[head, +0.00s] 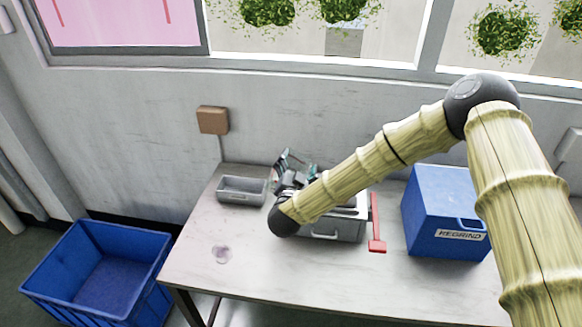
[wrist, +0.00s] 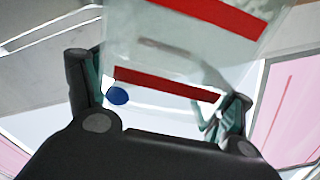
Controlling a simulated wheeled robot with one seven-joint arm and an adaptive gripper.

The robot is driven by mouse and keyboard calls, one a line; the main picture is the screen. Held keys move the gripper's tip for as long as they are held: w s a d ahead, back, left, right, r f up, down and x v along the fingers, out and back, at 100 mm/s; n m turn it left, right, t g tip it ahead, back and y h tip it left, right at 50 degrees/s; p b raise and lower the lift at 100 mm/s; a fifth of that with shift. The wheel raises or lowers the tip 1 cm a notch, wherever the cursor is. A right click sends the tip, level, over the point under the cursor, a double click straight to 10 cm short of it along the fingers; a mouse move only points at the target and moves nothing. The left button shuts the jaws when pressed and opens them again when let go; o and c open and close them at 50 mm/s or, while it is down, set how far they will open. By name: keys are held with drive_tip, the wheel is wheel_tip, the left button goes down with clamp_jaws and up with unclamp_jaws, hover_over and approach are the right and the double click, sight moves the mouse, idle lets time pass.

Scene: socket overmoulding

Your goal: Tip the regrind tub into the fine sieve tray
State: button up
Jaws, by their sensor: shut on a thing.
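My gripper (wrist: 160,84) is shut on a clear, see-through tub (wrist: 190,62) with red bands, its fingers on either side in the wrist view. A small blue piece (wrist: 117,96) shows at the tub's lower left; I cannot tell whether it is inside or behind. In the head view my gripper (head: 296,164) is above the back of the table, partly hidden by my arm, and the tub is hard to make out. A shallow grey tray (head: 241,198) sits on the table left of my gripper; I cannot tell whether its floor is a sieve.
A grey metal box with a handle (head: 325,236) stands under my arm, beside a red bar (head: 376,244). A blue box labelled REGRIND (head: 430,238) stands at right. A blue crate (head: 75,302) is on the floor at left. The table's front left (head: 225,280) is mostly clear.

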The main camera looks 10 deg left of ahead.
drive_tip(key=shift+d+f+m+b, duration=0.1)
drive_tip(key=shift+d+m+b, duration=0.35)
drive_tip(key=shift+m, duration=0.45)
drive_tip(key=shift+d+r+m, duration=0.35)
drive_tip(key=shift+d+m, duration=0.45)
drive_tip(key=shift+m, duration=0.1)
drive_tip(key=d+r+m+b, duration=0.1)
drive_tip(key=d+m+b, duration=0.5)
drive_tip(key=m, duration=0.5)
drive_tip(key=shift+d+r+b, duration=0.35)
drive_tip(key=shift+d+b, duration=0.05)
drive_tip(key=shift+b, duration=0.7)
